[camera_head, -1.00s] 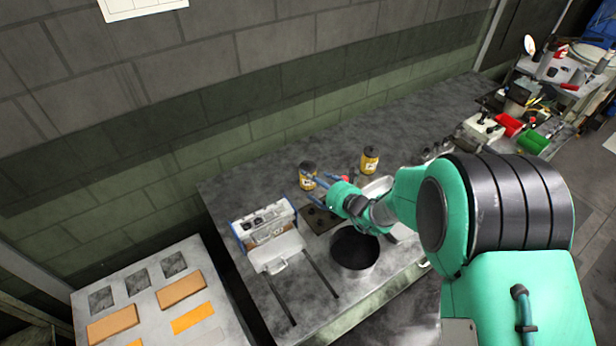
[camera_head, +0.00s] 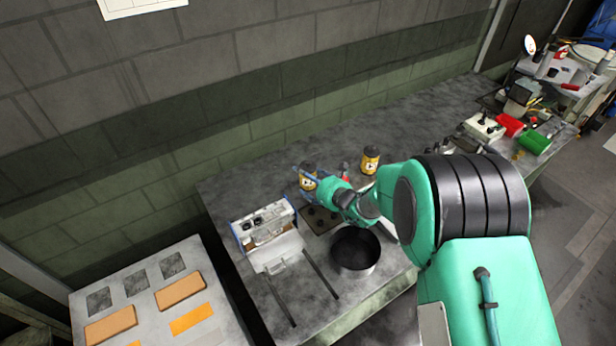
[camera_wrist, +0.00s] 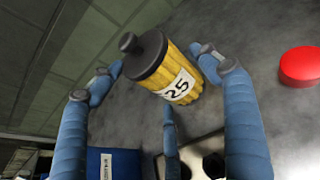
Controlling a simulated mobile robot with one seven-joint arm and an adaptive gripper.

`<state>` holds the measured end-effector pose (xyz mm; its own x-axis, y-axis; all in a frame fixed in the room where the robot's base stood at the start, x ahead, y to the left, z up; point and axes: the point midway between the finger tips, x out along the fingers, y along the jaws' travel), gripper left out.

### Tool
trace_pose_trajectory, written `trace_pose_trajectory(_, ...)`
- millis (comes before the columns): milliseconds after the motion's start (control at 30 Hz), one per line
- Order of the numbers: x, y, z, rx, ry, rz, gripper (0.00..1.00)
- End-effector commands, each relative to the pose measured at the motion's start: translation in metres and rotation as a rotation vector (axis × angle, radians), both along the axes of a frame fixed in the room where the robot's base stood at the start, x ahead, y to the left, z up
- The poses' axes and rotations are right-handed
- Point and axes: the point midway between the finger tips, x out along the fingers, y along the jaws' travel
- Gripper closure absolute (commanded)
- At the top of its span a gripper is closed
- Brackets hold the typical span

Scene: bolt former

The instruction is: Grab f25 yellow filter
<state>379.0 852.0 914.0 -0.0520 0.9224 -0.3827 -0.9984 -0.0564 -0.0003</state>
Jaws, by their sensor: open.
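The yellow filter (camera_wrist: 173,80) has a dark cap with a knob and a white label reading "25". In the wrist view it stands between the spread blue fingers of my gripper (camera_wrist: 160,95), which is open around it. I cannot tell whether any finger touches it. In the head view this filter (camera_head: 308,181) stands on the grey workbench near the wall, with my gripper (camera_head: 312,178) at it. A second yellow filter (camera_head: 371,160) with a dark top stands to its right, apart from my gripper.
A red button (camera_wrist: 300,66) is right of the filter. A black round pot (camera_head: 355,250) and an open white-and-blue case (camera_head: 265,230) stand nearer the front. A side table (camera_head: 150,290) holds flat blocks. Red (camera_head: 508,125) and green (camera_head: 533,142) bins are far right.

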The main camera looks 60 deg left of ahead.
Motion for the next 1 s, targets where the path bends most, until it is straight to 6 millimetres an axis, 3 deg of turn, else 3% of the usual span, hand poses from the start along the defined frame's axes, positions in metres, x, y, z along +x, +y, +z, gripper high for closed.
trace_pose_trajectory(233,0.0,0.0,0.0,0.0,0.0,0.0,0.26)
trace_pose_trajectory(400,0.0,0.0,0.0,0.0,0.0,0.0,0.59)
trace_pose_trajectory(433,0.0,0.0,0.0,0.0,0.0,0.0,0.62)
trace_pose_trajectory(767,0.0,0.0,0.001,0.0,0.0,0.0,0.62)
trace_pose_trajectory(1000,0.0,0.0,0.016,0.002,-0.001,0.0,0.62)
